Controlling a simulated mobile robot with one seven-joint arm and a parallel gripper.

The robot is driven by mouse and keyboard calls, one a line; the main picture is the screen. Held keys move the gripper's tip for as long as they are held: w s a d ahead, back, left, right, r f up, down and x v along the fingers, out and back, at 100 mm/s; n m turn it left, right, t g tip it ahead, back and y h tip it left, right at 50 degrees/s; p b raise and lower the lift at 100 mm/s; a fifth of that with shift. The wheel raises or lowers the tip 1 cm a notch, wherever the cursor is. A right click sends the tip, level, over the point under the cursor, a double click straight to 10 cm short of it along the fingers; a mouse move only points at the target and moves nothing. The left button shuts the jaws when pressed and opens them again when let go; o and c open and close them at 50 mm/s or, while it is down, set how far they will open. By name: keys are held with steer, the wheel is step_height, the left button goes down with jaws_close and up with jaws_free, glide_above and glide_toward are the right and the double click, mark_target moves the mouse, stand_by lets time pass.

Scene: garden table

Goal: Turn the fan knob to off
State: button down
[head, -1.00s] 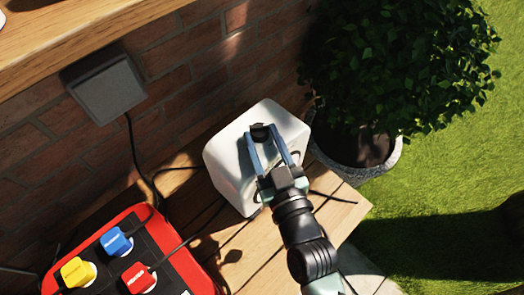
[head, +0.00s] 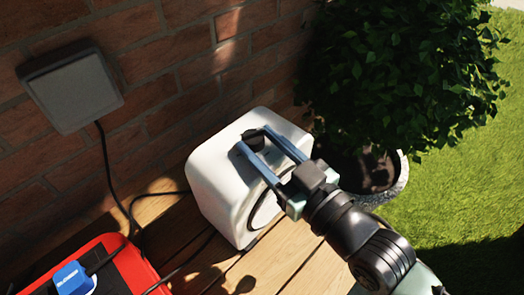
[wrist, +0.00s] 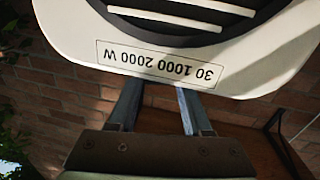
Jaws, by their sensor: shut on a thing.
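The fan heater (head: 215,190) is a white box with rounded edges on the wooden table, with a round black front grille. A small black knob (head: 253,140) sits on its top. My gripper (head: 254,141) reaches in from the lower right, with one finger on each side of the knob, shut on it. In the wrist view the heater's face (wrist: 60,20) is close, with an upside-down label (wrist: 160,65) reading "30 1000 2000 W". The gripper fingers (wrist: 157,105) run up behind that face, so their tips and the knob are hidden there. The knob's setting cannot be read.
A red power box (head: 128,262) with a blue plug (head: 72,280) stands at the lower left. Black cables cross the table (head: 165,215). A grey wall box (head: 75,90) hangs on the brick wall behind. A potted bush (head: 400,80) stands close on the right.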

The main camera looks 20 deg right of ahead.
stand_by(0.4)
steer(key=shift+c, duration=1.8)
jaws_free()
steer(key=shift+s+d+f+b, duration=0.1)
steer(key=shift+b, duration=0.35)
steer(key=b, duration=0.1)
steer(key=s+b, duration=0.1)
steer(key=b, duration=0.1)
steer(key=shift+s+d+f, duration=0.1)
steer(key=shift+d+f, duration=0.15)
steer(key=shift+d, duration=0.1)
steer(key=s+b, duration=0.1)
steer(key=b, duration=0.1)
steer(key=shift+s+a+b, duration=0.1)
steer(key=shift+b, duration=0.3)
steer(key=b+v, duration=0.5)
steer(key=v, duration=0.5)
steer(key=shift+s+r, duration=0.15)
steer(key=shift+r, duration=0.2)
